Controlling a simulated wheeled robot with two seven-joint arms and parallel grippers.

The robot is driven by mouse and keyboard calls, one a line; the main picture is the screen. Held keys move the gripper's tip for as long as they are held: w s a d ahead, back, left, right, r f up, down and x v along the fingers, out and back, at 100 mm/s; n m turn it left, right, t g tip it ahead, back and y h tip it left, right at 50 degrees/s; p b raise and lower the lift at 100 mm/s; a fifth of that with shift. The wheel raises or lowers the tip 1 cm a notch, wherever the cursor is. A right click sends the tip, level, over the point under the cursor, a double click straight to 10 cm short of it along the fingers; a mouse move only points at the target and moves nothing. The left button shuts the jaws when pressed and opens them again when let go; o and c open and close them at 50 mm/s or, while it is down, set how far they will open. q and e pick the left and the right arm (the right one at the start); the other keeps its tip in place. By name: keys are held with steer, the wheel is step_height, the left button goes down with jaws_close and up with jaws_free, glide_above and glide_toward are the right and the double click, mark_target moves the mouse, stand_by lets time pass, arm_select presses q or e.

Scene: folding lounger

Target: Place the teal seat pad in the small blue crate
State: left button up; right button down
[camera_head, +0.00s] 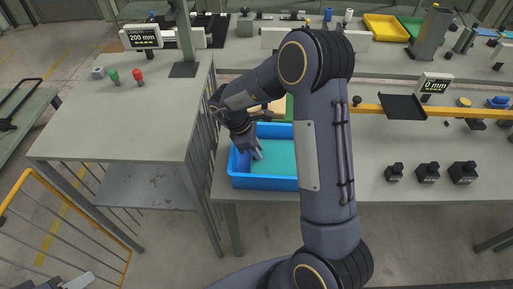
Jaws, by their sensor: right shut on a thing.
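The small blue crate (265,183) stands on the grey bench, just right of the taller table. A flat teal surface (280,156), which looks like the teal seat pad, shows inside the crate, partly hidden behind my right arm. My right gripper (257,152) points down into the crate's left part. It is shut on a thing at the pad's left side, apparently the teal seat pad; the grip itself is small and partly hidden. My left gripper is not in view.
A taller grey table (110,125) on the left bears red and green pegs and a length display (143,37). Right of the crate are a yellow rail (370,109), a dark tray (403,106) and black weights (428,173). Yellow and green trays lie at the back.

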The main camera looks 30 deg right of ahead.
steer(key=shift+f, duration=0.15)
steer(key=c, duration=1.3)
jaws_free()
steer(key=shift+o, duration=0.2)
